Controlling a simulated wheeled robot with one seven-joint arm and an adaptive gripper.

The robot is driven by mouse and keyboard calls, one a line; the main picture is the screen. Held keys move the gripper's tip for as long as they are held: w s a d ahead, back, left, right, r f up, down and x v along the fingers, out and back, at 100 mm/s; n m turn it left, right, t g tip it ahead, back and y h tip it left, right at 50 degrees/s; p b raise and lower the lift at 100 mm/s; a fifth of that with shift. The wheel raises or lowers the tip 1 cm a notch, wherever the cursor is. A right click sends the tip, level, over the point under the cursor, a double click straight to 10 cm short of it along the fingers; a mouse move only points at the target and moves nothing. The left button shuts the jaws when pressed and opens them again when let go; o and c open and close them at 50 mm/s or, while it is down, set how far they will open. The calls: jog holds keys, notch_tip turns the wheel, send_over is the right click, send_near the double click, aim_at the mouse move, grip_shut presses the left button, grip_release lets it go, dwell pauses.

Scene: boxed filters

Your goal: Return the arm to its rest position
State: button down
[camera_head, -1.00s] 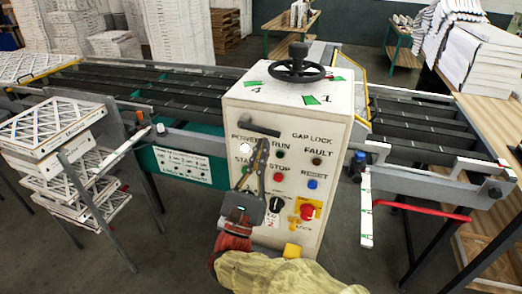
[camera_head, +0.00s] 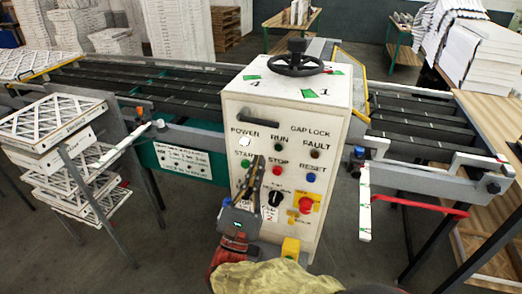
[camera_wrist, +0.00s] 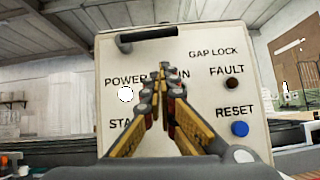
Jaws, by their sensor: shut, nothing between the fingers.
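My gripper (camera_head: 256,160) is shut and empty in front of the white control panel (camera_head: 238,112). In the wrist view my gripper (camera_wrist: 162,70) points at the panel face (camera_wrist: 190,90), its closed fingers covering part of the RUN label. The lit white POWER lamp (camera_head: 244,143) shows left of the fingers. The red STOP button (camera_head: 277,171), blue RESET button (camera_head: 311,178), black knob (camera_head: 274,198) and red emergency button on yellow (camera_head: 306,205) show to the right. My arm comes up from the bottom of the head view. I cannot tell the exact gap between fingertips and panel.
Conveyor rails run left (camera_head: 130,85) and right (camera_head: 420,125). Stacked boxed filters (camera_head: 50,130) stand at left. A red bar (camera_head: 420,206) lies at right. Grey floor shows in front.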

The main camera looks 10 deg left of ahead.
jog(key=p+v, duration=0.1)
jog(key=v, duration=0.5)
jog(key=shift+s+f, duration=0.2)
jog(key=shift+s, duration=0.15)
